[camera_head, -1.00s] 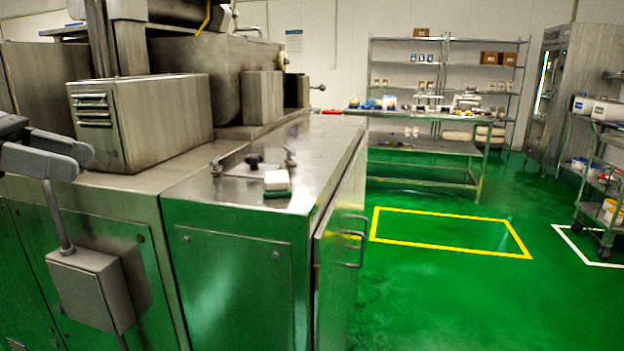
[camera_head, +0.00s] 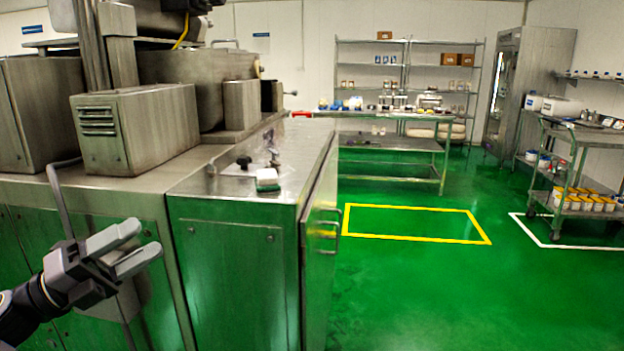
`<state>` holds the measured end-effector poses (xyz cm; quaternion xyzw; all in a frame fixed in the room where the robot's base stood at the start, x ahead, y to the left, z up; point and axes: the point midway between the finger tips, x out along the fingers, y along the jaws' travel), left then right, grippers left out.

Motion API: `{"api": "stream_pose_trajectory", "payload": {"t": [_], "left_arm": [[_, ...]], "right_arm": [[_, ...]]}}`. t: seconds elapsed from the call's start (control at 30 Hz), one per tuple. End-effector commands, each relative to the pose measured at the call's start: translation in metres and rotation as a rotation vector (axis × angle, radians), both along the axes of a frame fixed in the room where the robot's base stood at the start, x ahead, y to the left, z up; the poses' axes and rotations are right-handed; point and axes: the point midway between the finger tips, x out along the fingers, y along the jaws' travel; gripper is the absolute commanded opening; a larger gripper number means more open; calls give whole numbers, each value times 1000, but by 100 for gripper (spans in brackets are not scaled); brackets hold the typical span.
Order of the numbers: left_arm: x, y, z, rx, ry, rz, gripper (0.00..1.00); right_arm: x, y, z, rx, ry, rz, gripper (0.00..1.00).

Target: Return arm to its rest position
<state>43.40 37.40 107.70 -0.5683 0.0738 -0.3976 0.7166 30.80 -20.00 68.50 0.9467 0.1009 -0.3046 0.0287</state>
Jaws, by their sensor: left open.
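My left gripper (camera_head: 138,246) is at the lower left of the head view, with its arm coming in from the left edge. Its two grey fingers point right and are apart, with nothing between them. It is in front of the green-reflecting front panels of the steel encrusting machine (camera_head: 140,130), below the machine's top surface. It partly covers a small box on the machine's front. My right gripper is not in view.
A white-and-green block (camera_head: 267,180) and a black knob (camera_head: 243,163) are on the steel cabinet top (camera_head: 225,186). Open green floor (camera_head: 400,290) lies right of the cabinet, with a yellow outline (camera_head: 415,206). A cart (camera_head: 578,214) with tubs stands at right.

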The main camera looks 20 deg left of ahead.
Motion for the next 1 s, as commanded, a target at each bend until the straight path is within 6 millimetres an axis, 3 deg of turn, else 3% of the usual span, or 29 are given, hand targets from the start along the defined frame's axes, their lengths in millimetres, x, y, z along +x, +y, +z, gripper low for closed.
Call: {"api": "stream_pose_trajectory", "payload": {"t": [0.13,0.27,0.4,0.5,0.6,0.73,1.0], "left_arm": [[12,-7,-78,-431,305,114,59],[3,-24,-163,-774,606,242,59],[-32,-64,-255,-1093,953,389,59],[-65,-99,-304,-1260,1171,479,59],[-96,-132,-335,-1376,1344,546,59],[-123,-161,-357,-1456,1488,600,59],[-133,-172,-364,-1485,1543,621,59]], "right_arm": [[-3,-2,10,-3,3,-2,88],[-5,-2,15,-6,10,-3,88],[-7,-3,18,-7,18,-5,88],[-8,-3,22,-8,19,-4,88],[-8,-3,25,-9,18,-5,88],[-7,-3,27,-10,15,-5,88],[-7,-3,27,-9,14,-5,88]]}}
